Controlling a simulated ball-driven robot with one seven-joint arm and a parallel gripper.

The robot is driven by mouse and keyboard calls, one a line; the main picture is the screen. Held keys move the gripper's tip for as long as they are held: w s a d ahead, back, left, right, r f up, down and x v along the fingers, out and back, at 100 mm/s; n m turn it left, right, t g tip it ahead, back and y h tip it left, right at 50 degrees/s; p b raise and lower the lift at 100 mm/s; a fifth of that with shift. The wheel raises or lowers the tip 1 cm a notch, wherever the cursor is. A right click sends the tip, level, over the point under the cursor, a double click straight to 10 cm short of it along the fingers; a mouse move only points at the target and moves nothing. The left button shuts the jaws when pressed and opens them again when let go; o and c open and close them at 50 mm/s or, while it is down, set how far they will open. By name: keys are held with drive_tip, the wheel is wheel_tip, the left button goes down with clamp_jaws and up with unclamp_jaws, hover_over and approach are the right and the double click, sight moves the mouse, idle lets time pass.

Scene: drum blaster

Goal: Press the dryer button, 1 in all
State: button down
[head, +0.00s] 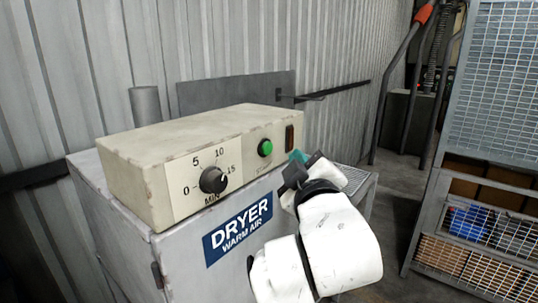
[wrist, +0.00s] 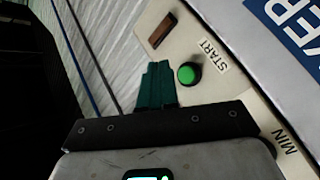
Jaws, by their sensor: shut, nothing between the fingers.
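The dryer button (head: 265,148) is a round green button in a dark ring on the front panel of the beige control box. It also shows in the wrist view (wrist: 187,74), beside the word START. My gripper (head: 298,156) has teal fingertips, shut and empty. In the head view the tips are a little right of the button, near the right end of the panel. In the wrist view the shut fingers (wrist: 157,84) are just left of the button. They look apart from it; their distance to the panel cannot be told.
The control box (head: 190,140) sits on a grey cabinet with a blue DRYER label (head: 238,228). A black timer knob (head: 213,180) is left of the button, and a brown switch (head: 289,137) right of it. A mesh cage (head: 495,100) stands at the right.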

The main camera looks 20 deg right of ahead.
sight(267, 148)
drive_tip(key=shift+w+a, duration=0.5)
drive_tip(key=shift+w, duration=0.2)
drive_tip(key=shift+w+a, duration=0.5)
drive_tip(key=shift+w, duration=0.15)
idle(1.2)
drive_tip(key=shift+w+a, duration=0.25)
drive_tip(key=shift+w, duration=0.05)
